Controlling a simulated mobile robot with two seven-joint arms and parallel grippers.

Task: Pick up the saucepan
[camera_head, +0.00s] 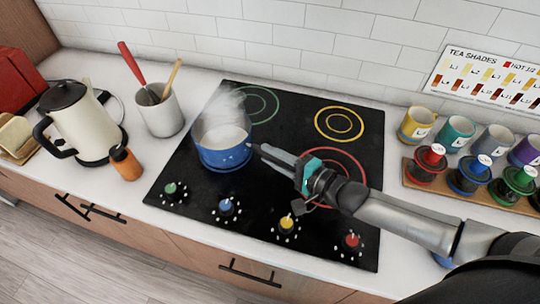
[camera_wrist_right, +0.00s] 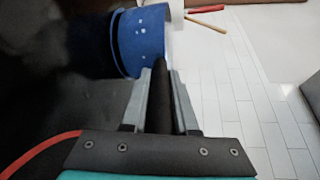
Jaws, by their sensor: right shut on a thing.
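The blue saucepan (camera_head: 222,152) is on the black cooktop at the front-left burner, with steam rising from its pale contents. Whether it touches the glass cannot be told. Its dark handle points right, toward my right gripper (camera_head: 275,154), which is shut on it. In the right wrist view the saucepan (camera_wrist_right: 140,42) is ahead, and its black handle (camera_wrist_right: 160,100) lies between the two grey fingers of the gripper (camera_wrist_right: 160,95). Most of the handle is hidden by the fingers in the head view. My left gripper is not in view.
The black cooktop (camera_head: 180,185) has ringed burners and coloured knobs along its front. Left of it stand a utensil crock (camera_head: 160,115), an orange bottle (camera_head: 126,163) and a white kettle (camera_head: 80,125). Mugs (camera_head: 457,133) and coloured-lid jars (camera_head: 428,165) stand at right.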

